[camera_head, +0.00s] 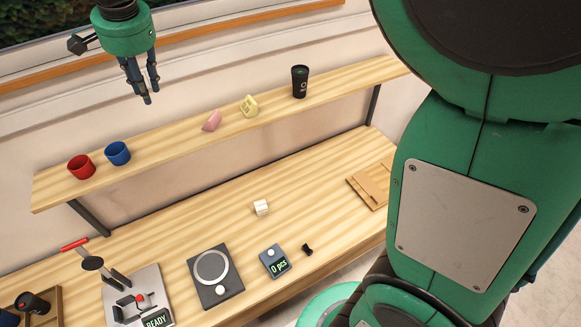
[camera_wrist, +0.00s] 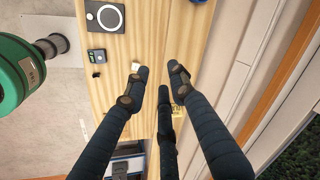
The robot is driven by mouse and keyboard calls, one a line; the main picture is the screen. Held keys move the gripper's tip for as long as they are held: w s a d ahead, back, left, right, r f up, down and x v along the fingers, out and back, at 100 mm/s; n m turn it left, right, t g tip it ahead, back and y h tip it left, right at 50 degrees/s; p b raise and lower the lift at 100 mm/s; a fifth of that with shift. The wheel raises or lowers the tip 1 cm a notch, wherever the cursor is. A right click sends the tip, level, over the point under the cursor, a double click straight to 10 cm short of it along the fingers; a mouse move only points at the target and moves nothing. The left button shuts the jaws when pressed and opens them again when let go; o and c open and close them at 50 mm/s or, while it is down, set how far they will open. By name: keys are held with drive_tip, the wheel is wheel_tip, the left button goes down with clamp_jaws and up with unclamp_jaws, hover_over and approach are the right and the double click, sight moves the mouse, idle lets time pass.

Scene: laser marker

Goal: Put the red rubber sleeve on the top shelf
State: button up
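The red sleeve (camera_head: 81,167), a short hollow cylinder, stands upright at the left end of the wooden wall shelf (camera_head: 190,136). A similar blue sleeve (camera_head: 118,153) stands just right of it. I cannot make out the red sleeve in the wrist view.
A pink piece (camera_head: 212,121), a yellow block (camera_head: 249,106) and a black cup (camera_head: 300,81) stand farther right on the shelf. The bench below holds a press (camera_head: 137,296), a scale (camera_head: 215,275), a counter (camera_head: 275,261) and a white block (camera_head: 261,207).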

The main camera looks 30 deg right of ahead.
drive_tip(key=s+d+r+n, duration=0.1)
drive_tip(key=s+d+n, duration=0.1)
drive_tip(key=s+d, duration=0.65)
drive_tip(key=s+d+f+n+t, duration=0.1)
drive_tip(key=s+d+f+n, duration=0.1)
drive_tip(key=s, duration=0.6)
drive_tip(key=s+d+f+n+t, duration=0.1)
drive_tip(key=s+d+f+n, duration=0.1)
drive_tip(key=s+d, duration=0.4)
drive_tip(key=s+d+f+n, duration=0.2)
drive_tip(key=s+d+f, duration=0.1)
drive_tip(key=s, duration=0.6)
drive_tip(key=shift+s+d+f+t+h, duration=0.3)
drive_tip(key=shift+d+f+t+h, duration=0.1)
drive_tip(key=shift+f, duration=0.4)
drive_tip(key=shift+f, duration=0.15)
wheel_tip(320, 180, down, 19)
drive_tip(key=b, duration=1.9)
drive_tip(key=shift+r, duration=0.2)
